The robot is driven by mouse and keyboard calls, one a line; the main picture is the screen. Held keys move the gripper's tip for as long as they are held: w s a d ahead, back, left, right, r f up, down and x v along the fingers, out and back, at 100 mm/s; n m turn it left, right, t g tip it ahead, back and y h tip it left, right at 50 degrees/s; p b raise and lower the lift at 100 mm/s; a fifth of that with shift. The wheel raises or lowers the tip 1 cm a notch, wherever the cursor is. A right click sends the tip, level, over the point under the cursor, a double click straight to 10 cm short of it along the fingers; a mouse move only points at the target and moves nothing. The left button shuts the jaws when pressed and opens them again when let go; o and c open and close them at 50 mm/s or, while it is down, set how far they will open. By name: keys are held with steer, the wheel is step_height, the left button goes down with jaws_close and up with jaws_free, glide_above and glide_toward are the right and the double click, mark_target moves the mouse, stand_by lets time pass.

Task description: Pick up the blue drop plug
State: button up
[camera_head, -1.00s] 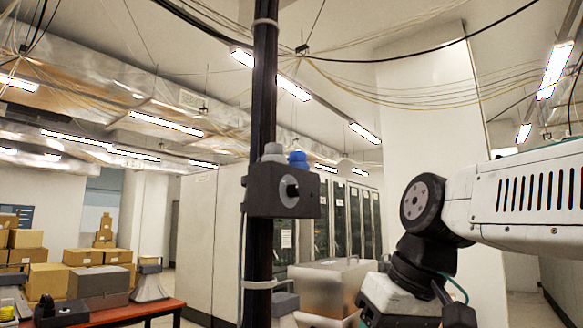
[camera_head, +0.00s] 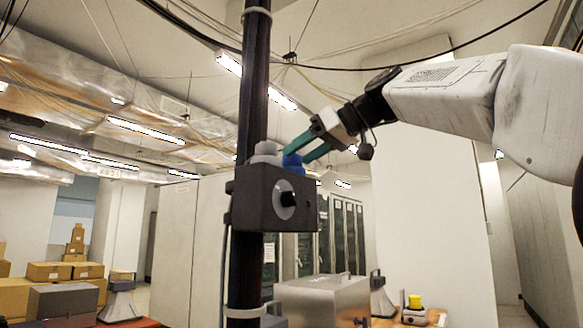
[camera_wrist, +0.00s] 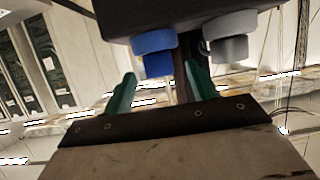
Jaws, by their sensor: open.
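The blue drop plug (camera_head: 293,162) stands on top of a dark grey box (camera_head: 250,208) fixed to a black pole. A grey plug (camera_head: 265,150) sits beside it on the left. My gripper (camera_head: 295,154) is open, reaching down from the upper right, its teal fingertips at the blue plug. In the wrist view the blue plug (camera_wrist: 154,52) shows between the spread fingers of my gripper (camera_wrist: 160,74), and the grey plug (camera_wrist: 230,38) is outside them to the right. I cannot tell whether either finger touches the blue plug.
The black pole (camera_head: 254,90) rises behind the plugs, and cables hang overhead. A metal case (camera_head: 322,300) and a yellow-topped device (camera_head: 415,302) stand below to the right. Cardboard boxes (camera_head: 65,271) are at the far left.

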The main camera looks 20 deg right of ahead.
mark_target(297, 154)
steer(key=x, duration=0.3)
steer(key=shift+w+a, duration=0.2)
steer(key=shift+w, duration=0.1)
steer(key=c, duration=1.1)
steer(key=shift+r, duration=0.2)
